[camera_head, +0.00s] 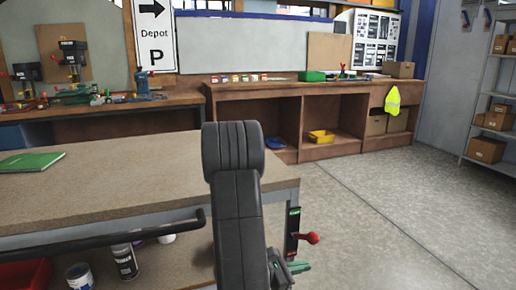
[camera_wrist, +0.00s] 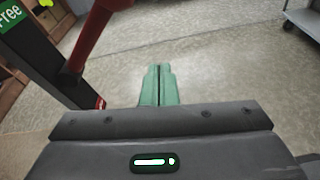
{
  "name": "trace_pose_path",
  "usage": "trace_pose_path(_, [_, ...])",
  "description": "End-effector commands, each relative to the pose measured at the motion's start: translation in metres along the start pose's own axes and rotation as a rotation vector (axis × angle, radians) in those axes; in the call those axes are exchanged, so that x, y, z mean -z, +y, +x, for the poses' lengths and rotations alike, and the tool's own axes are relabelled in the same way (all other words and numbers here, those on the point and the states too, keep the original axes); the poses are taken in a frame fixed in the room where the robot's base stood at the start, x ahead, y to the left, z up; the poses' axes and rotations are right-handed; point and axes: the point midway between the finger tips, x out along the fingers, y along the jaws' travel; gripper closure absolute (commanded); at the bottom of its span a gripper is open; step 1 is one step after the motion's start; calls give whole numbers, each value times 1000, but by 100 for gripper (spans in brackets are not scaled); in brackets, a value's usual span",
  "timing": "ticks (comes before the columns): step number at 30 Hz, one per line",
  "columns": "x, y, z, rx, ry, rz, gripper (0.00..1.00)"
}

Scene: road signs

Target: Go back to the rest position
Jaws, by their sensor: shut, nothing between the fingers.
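My gripper (camera_wrist: 158,72) has green fingers that show in the middle of the wrist view, closed together with nothing between them, over bare floor. In the head view, part of my gripper (camera_head: 300,267) shows low, just right of my dark arm. A panel (camera_head: 292,232) with a red-knobbed lever (camera_head: 312,238) stands at the table's right end, just above the gripper in the picture. In the wrist view the panel (camera_wrist: 40,55) with a green "Free" label and the red lever (camera_wrist: 100,30) are close at the upper left.
A worktable (camera_head: 100,190) with a green book (camera_head: 30,161) stands at the left, a black rail along its front. Cans (camera_head: 124,262) stand below it. A long wooden bench (camera_head: 335,88) runs along the back. Shelves (camera_head: 490,100) stand at the right. The floor (camera_head: 400,220) at the right is clear.

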Motion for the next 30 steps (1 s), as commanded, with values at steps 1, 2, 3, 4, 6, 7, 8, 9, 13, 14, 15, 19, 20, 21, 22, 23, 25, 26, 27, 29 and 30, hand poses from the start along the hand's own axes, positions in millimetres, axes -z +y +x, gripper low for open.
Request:
trace_pose_path(1, [9, -2, 2, -6, 0, 27, 100])
trace_pose_path(2, [11, -2, 3, -10, 0, 47, 100])
trace_pose_path(3, [14, -2, 4, -16, 0, 73, 100])
trace_pose_path(4, [16, -2, 4, -21, 0, 91, 100])
trace_pose_path(6, [21, -2, 5, -32, 0, 138, 100])
trace_pose_path(7, [24, -2, 6, -36, -1, 158, 100])
trace_pose_path(8, [26, -2, 7, -42, 0, 178, 100])
trace_pose_path(9, [29, -1, 7, -49, 0, 205, 100])
trace_pose_path(13, [40, 0, 10, -72, 0, 299, 100])
trace_pose_path(14, [43, 1, 10, -78, 0, 322, 100])
trace_pose_path(15, [46, 2, 11, -85, -1, 352, 100])
trace_pose_path(19, [57, 6, 14, -109, -1, 452, 100])
trace_pose_path(20, [59, 7, 14, -114, -1, 475, 100])
trace_pose_path(21, [62, 8, 15, -122, -1, 505, 100])
trace_pose_path(22, [64, 10, 16, -127, 0, 527, 100])
trace_pose_path(23, [66, 11, 16, -133, 0, 547, 100])
trace_pose_path(25, [70, 13, 17, -143, 0, 593, 100])
trace_pose_path(26, [72, 14, 18, -147, 0, 612, 100])
trace_pose_path(27, [74, 16, 18, -153, -1, 633, 100])
trace_pose_path(29, [75, 18, 18, -160, -1, 660, 100])
trace_pose_path(30, [76, 19, 18, -164, -1, 676, 100])
